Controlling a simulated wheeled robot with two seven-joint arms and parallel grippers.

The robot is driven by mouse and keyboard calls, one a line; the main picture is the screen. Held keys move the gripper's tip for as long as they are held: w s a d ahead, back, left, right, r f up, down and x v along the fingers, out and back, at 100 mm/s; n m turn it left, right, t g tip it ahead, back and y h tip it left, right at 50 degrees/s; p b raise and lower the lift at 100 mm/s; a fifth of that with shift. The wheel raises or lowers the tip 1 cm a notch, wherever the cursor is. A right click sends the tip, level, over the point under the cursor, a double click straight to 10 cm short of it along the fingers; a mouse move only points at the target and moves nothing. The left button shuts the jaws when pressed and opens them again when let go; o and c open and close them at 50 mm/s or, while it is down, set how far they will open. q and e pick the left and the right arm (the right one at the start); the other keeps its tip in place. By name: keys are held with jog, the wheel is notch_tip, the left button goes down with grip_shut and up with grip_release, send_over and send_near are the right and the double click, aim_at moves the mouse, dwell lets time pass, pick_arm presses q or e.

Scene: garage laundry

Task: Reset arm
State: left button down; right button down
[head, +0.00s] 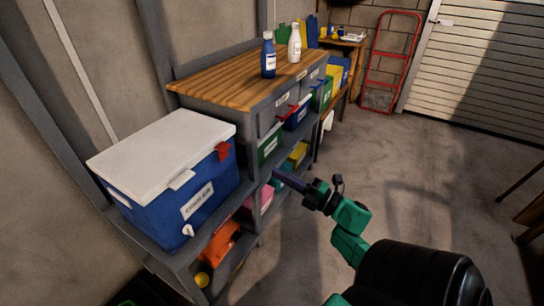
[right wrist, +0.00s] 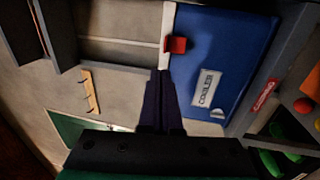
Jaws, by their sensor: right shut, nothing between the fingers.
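My right gripper (head: 278,174) reaches in from the lower right in the head view. Its slim purple fingers point left toward the grey shelf unit (head: 262,112), in front of its lower shelves. In the right wrist view the fingers (right wrist: 160,74) lie together with nothing between them. I cannot tell from the head view whether the fingertips touch the shelf. The blue cooler (right wrist: 232,75) with its red latch shows beyond and right of the fingers there. My left gripper is not in view.
The white-lidded cooler (head: 182,190) stands on the left shelf. Blue (head: 268,57) and white (head: 294,45) bottles stand on the wooden top (head: 225,78). Coloured bins fill the shelves. The concrete floor (head: 440,180) on the right is mostly clear.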

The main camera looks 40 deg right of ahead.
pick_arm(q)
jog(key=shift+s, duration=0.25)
